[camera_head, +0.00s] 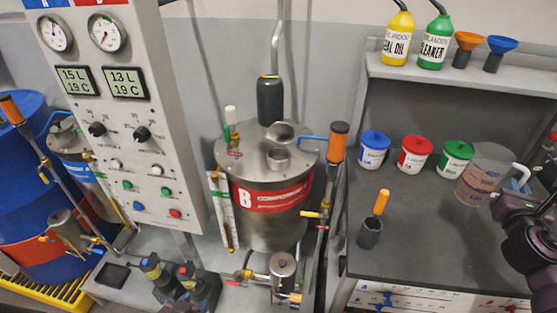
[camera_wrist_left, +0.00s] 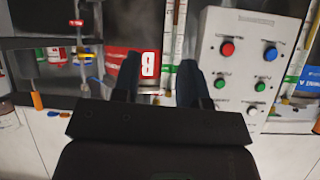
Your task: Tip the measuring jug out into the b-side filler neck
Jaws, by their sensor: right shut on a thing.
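The measuring jug (camera_head: 486,172) is clear, holds brownish liquid and is near upright over the right end of the bench. My right gripper (camera_head: 512,200) is shut on it at its handle side; the fingertips are partly hidden. The B tank (camera_head: 268,225) is a steel drum with a red "B" label. The b-side filler neck (camera_head: 278,158) is a short round neck on its lid, with a second round metal piece (camera_head: 279,132) behind it, perhaps its cap. The jug is well right of the neck. My left gripper (camera_wrist_left: 160,80) is open and empty in the left wrist view.
An orange-handled valve (camera_head: 338,140) rises right of the B tank. The control panel (camera_head: 130,130) is left of the tank.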

